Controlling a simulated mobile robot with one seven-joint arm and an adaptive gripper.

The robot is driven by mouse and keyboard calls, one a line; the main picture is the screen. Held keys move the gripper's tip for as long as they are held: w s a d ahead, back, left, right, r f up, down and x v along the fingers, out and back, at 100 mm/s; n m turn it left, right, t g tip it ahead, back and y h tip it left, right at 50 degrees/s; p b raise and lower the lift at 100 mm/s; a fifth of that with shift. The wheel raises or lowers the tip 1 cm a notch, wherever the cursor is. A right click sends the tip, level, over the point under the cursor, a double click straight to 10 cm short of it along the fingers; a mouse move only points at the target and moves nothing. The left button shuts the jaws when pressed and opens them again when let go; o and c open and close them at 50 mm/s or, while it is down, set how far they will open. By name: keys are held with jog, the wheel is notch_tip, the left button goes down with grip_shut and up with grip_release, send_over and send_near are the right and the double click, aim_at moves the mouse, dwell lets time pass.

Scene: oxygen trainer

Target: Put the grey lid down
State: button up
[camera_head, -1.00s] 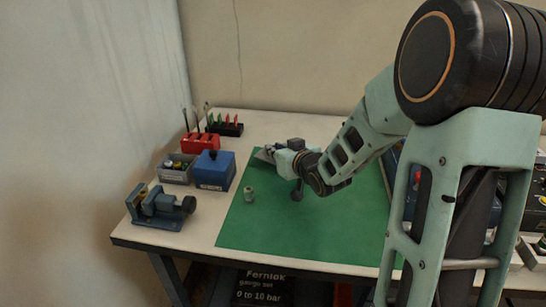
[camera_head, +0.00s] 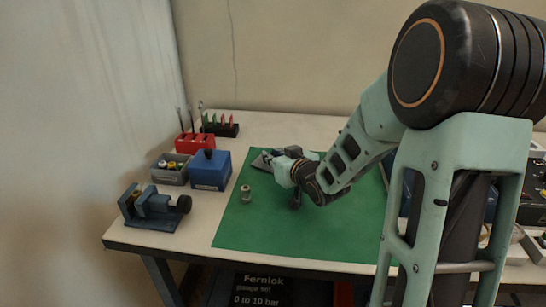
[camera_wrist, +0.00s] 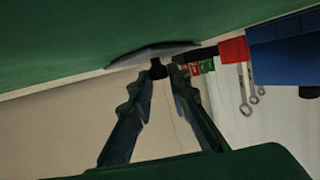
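The grey lid (camera_wrist: 150,54) is a thin plate with a dark knob, seen nearly edge-on in the wrist view. My gripper (camera_wrist: 165,72) is shut on the knob, its two fingers meeting around it. In the head view the lid (camera_head: 261,161) shows as a small grey piece at the tip of my gripper (camera_head: 273,160), over the far left part of the green mat (camera_head: 300,225). I cannot tell whether the lid touches the mat. An open grey box (camera_head: 170,177) with several coloured pieces inside stands left of the mat.
A blue box (camera_head: 210,173) with a dark knob stands beside the grey box. A small grey-green cylinder (camera_head: 246,194) stands on the mat's left part. A vise (camera_head: 153,207) sits at the front left, a red tool holder (camera_head: 194,143) behind. The mat's front middle is clear.

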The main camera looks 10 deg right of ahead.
jog(key=o, duration=0.3)
jog(key=shift+s+f, duration=0.3)
jog(key=shift+f, duration=0.65)
jog(key=shift+r, duration=0.1)
jog(key=shift+w+r+p, duration=0.15)
jog(key=shift+r+p, duration=0.35)
jog(key=shift+p, duration=0.15)
jog(key=v, duration=0.3)
jog(key=p+v, duration=0.1)
jog(key=v, duration=0.2)
jog(key=r+p+v, duration=0.1)
jog(key=v, duration=0.2)
jog(key=shift+w+d, duration=0.1)
jog(key=shift+w, duration=0.05)
jog(key=shift+s+f+b, duration=0.2)
jog(key=shift+s+b, duration=0.05)
jog(key=shift+b, duration=0.4)
jog(key=shift+b+v, duration=1.2)
jog(key=shift+b, duration=0.25)
jog(key=shift+r, duration=0.15)
